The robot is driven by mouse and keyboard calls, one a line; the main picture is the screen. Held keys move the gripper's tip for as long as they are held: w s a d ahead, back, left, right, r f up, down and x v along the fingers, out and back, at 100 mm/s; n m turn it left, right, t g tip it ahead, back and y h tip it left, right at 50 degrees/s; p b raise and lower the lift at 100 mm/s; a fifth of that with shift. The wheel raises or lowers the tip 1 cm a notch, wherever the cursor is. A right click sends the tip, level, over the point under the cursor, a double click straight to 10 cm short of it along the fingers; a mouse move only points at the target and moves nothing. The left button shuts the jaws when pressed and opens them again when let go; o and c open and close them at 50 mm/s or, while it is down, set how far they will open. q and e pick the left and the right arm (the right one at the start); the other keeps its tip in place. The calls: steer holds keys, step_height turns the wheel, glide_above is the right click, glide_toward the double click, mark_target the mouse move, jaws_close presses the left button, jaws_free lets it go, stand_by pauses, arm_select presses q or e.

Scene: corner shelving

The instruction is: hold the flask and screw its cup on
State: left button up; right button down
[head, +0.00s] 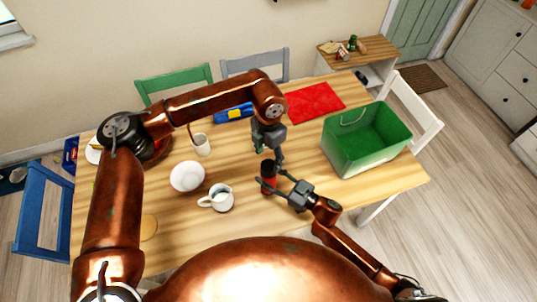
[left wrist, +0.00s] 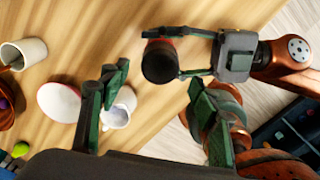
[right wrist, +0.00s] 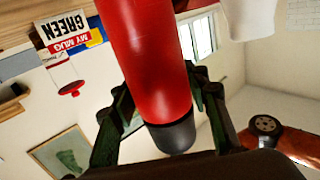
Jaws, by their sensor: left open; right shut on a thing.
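The red flask (head: 268,184) with a dark grey top end stands upright near the middle of the table. It also shows in the right wrist view (right wrist: 150,60) and, from above, as a dark round end (left wrist: 160,62) in the left wrist view. I cannot tell whether this dark end is the cup or the flask's neck. My right gripper (head: 274,180) is shut on the flask from the right side; its fingers sit on both sides of it in the right wrist view. My left gripper (head: 271,152) is open and empty, pointing down just above and behind the flask.
A white mug (head: 221,199) and a white bowl (head: 187,176) stand left of the flask; a white cup (head: 201,145) is farther back. A green crate (head: 345,160) is at the right. A red mat (head: 315,101) and a blue item (head: 234,113) lie at the back.

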mark_target(268, 164)
arm_select(q)
step_height(268, 164, down, 7)
steer(key=shift+f, duration=0.15)
steer(key=shift+c, duration=0.3)
steer(key=c, duration=1.2)
steer(key=o, duration=1.4)
step_height(268, 164, up, 12)
